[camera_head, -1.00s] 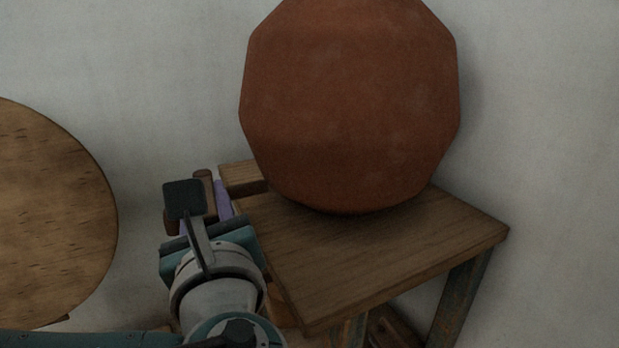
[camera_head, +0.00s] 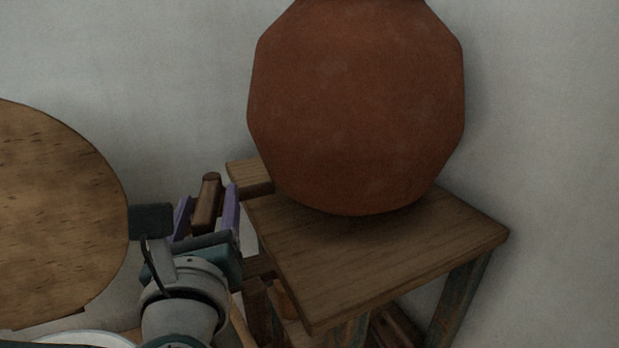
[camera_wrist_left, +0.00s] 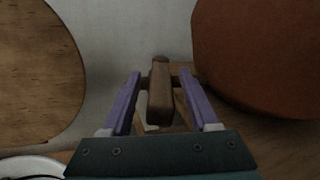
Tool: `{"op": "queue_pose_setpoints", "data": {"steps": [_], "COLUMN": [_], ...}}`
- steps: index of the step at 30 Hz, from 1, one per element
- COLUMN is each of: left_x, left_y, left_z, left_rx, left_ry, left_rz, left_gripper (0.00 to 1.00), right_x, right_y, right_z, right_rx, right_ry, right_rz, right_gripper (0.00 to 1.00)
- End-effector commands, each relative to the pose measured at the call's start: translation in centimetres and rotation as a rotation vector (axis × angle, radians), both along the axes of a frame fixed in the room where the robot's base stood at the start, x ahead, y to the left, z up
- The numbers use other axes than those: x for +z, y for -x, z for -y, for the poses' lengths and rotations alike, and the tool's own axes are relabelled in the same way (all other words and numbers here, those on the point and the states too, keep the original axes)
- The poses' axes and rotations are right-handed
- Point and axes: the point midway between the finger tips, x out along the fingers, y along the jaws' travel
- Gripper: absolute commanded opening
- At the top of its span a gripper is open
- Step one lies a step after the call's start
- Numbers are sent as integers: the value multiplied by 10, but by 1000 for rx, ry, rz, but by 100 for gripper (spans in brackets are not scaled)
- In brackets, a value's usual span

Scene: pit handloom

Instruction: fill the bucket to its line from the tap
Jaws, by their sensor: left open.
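My left gripper (camera_head: 207,212) is open, its two purple fingers apart. A short brown wooden piece, perhaps the tap's handle (camera_head: 208,190), shows between the fingers. In the left wrist view this wooden piece (camera_wrist_left: 160,95) lies between the fingers of my gripper (camera_wrist_left: 161,80), with a gap on each side. A large reddish-brown clay pot (camera_head: 355,110) stands on a wooden stand (camera_head: 330,265) to the right of the gripper. A pale round rim, possibly the bucket (camera_head: 88,338), shows at the bottom left; its inside and line cannot be seen. My right gripper is not in view.
A round wooden disc (camera_head: 55,215) stands at the left, close to my left wrist. A wooden block (camera_head: 248,175) juts out at the stand's left side. A plain pale wall (camera_head: 540,120) is behind everything. Wooden parts show below the stand.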

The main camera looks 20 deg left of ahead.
Motion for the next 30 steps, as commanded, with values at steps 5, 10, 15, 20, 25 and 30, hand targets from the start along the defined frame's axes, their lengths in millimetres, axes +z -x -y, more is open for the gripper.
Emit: {"op": "queue_pose_setpoints", "data": {"steps": [5, 10, 15, 20, 25, 30], "left_x": [-1, -1, -1, -1, 0, 0], "left_y": [8, 35, 63, 79, 83, 83], "left_z": [6, 24, 42, 52, 55, 55], "left_rx": [-1, -2, -1, -1, 0, 0], "left_ry": [2, 5, 4, 2, 0, 0], "left_rz": [-3, -5, -4, -2, 0, 0], "left_gripper": [61, 61, 61, 61, 61, 61], "right_x": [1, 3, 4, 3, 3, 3], "right_y": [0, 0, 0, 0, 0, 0], "right_z": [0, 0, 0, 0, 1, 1], "right_rx": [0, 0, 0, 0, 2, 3], "right_ry": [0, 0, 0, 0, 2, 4], "right_rz": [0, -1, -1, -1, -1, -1], "right_gripper": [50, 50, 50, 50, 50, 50]}}
